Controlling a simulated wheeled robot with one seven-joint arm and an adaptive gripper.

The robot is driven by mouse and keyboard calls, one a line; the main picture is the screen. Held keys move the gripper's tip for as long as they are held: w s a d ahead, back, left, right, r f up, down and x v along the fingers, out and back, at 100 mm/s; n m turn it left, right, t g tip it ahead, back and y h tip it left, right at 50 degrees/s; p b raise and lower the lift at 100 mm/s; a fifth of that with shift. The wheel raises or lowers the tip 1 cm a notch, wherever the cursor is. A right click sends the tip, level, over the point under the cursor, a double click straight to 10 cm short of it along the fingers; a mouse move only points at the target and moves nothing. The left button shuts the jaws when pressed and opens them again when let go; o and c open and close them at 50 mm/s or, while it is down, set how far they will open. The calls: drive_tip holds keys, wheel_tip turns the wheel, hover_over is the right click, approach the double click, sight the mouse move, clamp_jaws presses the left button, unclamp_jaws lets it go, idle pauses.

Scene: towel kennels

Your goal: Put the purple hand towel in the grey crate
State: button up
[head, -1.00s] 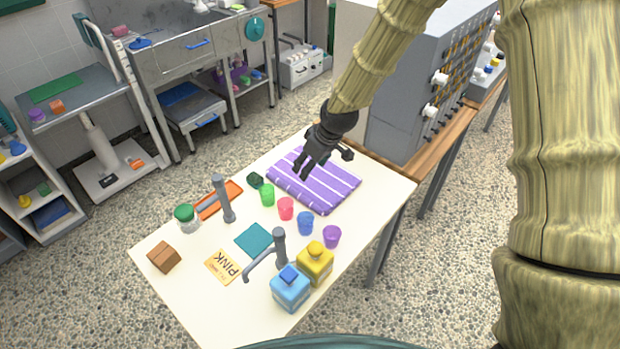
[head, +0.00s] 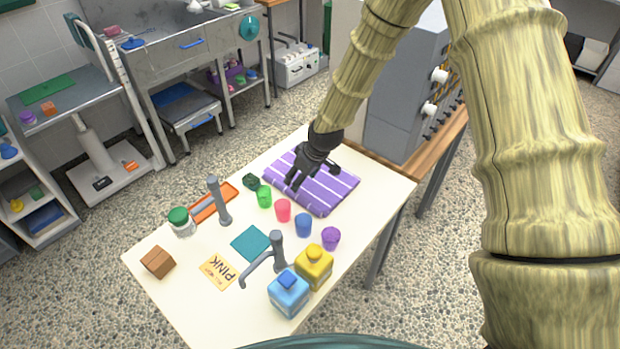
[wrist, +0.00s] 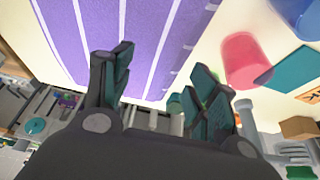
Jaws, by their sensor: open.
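The purple hand towel (head: 325,190) with white stripes lies flat on the far right part of the white table. It fills much of the upper wrist view (wrist: 140,40). My gripper (head: 293,182) is open and empty, over the towel's left part, with its fingers pointing down. Both fingers show apart in the wrist view (wrist: 160,88). Whether the fingertips touch the cloth I cannot tell. I cannot make out a grey crate in these frames.
Near the towel stand a green cup (head: 264,197), a pink cup (head: 283,211), a blue cup (head: 303,225) and a purple cup (head: 331,238). A grey cabinet (head: 400,125) rises behind the towel.

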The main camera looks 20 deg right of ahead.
drive_tip(key=shift+p+x, duration=0.95)
drive_tip(key=shift+x, duration=0.45)
drive_tip(key=shift+p+x, duration=0.35)
drive_tip(key=shift+x, duration=0.95)
drive_tip(key=shift+s+a, duration=0.15)
drive_tip(key=c, duration=1.3)
clamp_jaws()
drive_tip(key=shift+r, duration=0.15)
